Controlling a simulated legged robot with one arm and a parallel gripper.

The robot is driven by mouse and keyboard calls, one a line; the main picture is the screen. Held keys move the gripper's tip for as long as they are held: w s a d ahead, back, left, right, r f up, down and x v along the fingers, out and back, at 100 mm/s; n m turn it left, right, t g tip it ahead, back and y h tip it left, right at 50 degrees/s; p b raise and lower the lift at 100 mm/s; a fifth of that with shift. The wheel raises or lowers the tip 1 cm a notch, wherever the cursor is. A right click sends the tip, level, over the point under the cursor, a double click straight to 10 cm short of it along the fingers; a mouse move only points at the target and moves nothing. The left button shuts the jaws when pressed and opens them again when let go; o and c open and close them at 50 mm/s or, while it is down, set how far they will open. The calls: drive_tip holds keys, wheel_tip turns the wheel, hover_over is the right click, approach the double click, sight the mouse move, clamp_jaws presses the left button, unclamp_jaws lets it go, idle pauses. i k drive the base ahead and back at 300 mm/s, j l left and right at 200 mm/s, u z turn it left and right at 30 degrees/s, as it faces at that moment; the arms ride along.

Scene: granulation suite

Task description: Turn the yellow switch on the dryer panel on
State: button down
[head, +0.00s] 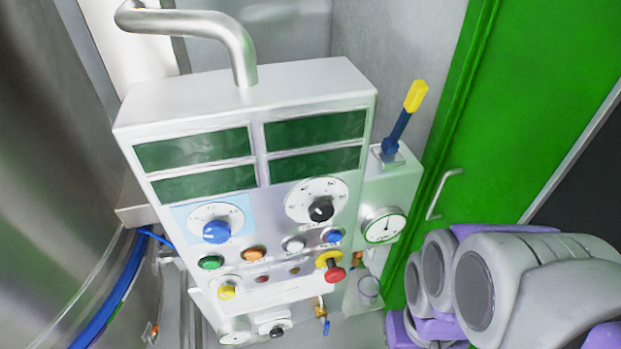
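The dryer panel (255,186) is a white box with green displays, dials and coloured buttons, in the middle of the head view. A small yellow switch (226,292) sits on a round pale plate at the panel's lower left. Its exact setting is too small to read. A blue lever with a yellow grip (416,95) stands up from the side box at right. Grey and purple links of my arm fill the lower right, apart from the panel in the picture. My gripper cannot be seen.
A red knob on a yellow base (332,267), a blue knob (216,231) and a black knob (321,209) are on the panel. A gauge (384,226) is at its right. A steel vessel (60,170) stands at left, a green door (540,110) at right.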

sight(227, 292)
drive_tip(key=u, duration=1.55)
drive_tip(key=k+j+z, duration=0.3)
drive_tip(key=k+z, duration=0.15)
drive_tip(key=k+j+z, duration=0.1)
drive_tip(key=k+z, duration=0.35)
